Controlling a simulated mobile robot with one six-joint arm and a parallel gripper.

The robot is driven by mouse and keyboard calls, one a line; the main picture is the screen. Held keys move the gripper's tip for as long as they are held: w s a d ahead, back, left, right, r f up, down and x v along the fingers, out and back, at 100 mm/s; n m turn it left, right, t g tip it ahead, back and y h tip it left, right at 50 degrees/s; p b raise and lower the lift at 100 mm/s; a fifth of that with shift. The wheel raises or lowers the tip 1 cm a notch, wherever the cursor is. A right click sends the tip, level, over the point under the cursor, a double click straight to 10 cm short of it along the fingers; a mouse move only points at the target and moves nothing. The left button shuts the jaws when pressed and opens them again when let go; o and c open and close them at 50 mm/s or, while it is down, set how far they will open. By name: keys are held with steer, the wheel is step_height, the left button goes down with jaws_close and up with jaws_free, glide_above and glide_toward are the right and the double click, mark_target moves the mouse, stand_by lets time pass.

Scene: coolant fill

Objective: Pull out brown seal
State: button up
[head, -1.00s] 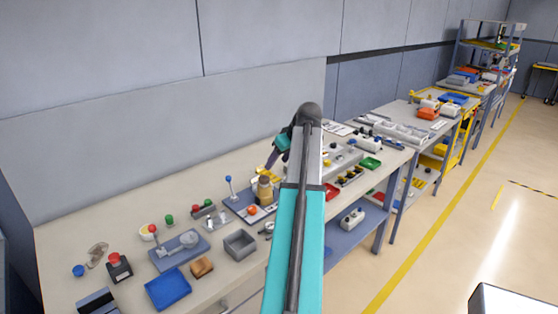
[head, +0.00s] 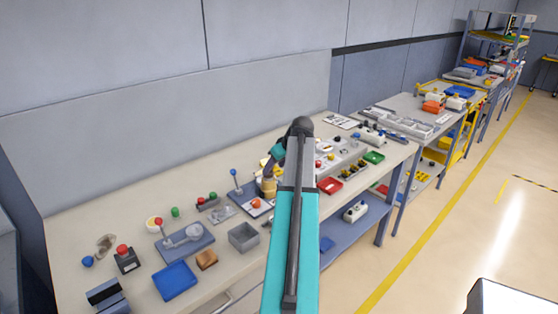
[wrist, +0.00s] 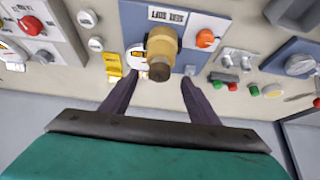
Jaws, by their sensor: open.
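The brown seal (wrist: 160,71) is a dark round cap on the near end of a tan cylindrical bottle or fitting (wrist: 163,44) in the wrist view. The tan body stands on a blue-grey plate (wrist: 135,18) on the bench. My gripper (wrist: 158,78) is open, with one dark finger on each side, slightly nearer the camera than the seal. I cannot tell whether the fingers touch it. In the head view the tan body (head: 269,187) shows beneath my gripper (head: 269,178), partly hidden by my arm; the seal cannot be made out there.
An orange knob (wrist: 206,38) sits right of the tan body, and a yellow part (wrist: 113,66) sits to its left. A blue-topped lever (head: 235,182) stands nearby. A grey open box (head: 244,237) and a blue tray (head: 175,281) lie on the crowded bench (head: 75,220).

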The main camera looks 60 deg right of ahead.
mark_target(270, 173)
steer(key=shift+p+x, duration=0.8)
steer(key=shift+x, duration=2)
steer(key=c, duration=1.1)
steer(key=o, duration=0.4)
steer(key=shift+c, duration=1.1)
steer(key=shift+r, duration=0.5)
steer(key=shift+r+p, duration=0.75)
steer(key=shift+r, duration=1.25)
